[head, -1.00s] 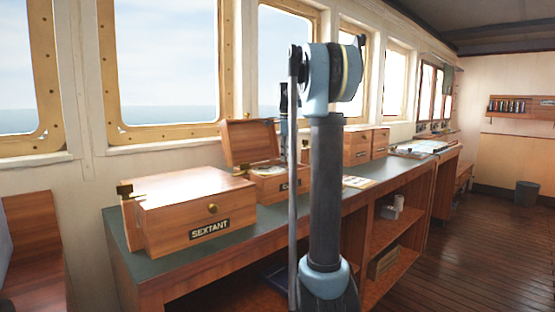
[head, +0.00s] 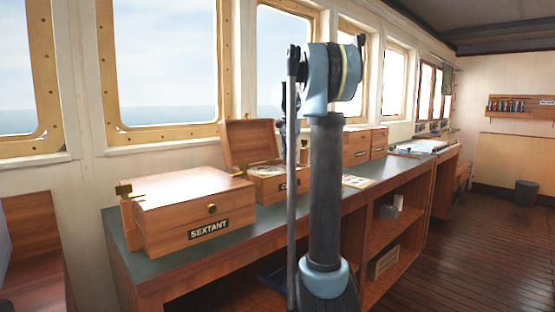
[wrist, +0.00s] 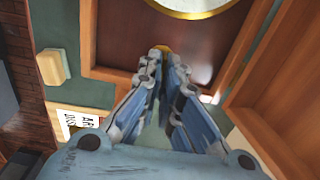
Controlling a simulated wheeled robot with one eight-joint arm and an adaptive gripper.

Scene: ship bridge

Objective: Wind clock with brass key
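The open wooden box (head: 284,188) stands on the green-topped counter with its lid raised. The clock's white dial (head: 264,170) lies face up inside it. In the wrist view, part of the clock's white face with its brass rim (wrist: 190,14) shows at the top edge. My gripper (wrist: 162,57) is over the box, its fingers drawn together at the tips. A small brass piece, seemingly the brass key (wrist: 163,48), shows between the fingertips; the rest of it is hidden. The tip looks apart from the dial's rim in the picture; I cannot tell the height gap.
The closed sextant box (head: 190,215) stands left of the clock box. More closed wooden boxes (head: 357,148) stand to the right. A cream block (wrist: 52,67) and a printed card (wrist: 78,122) lie beside the clock box. The raised lid and box walls border the gripper.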

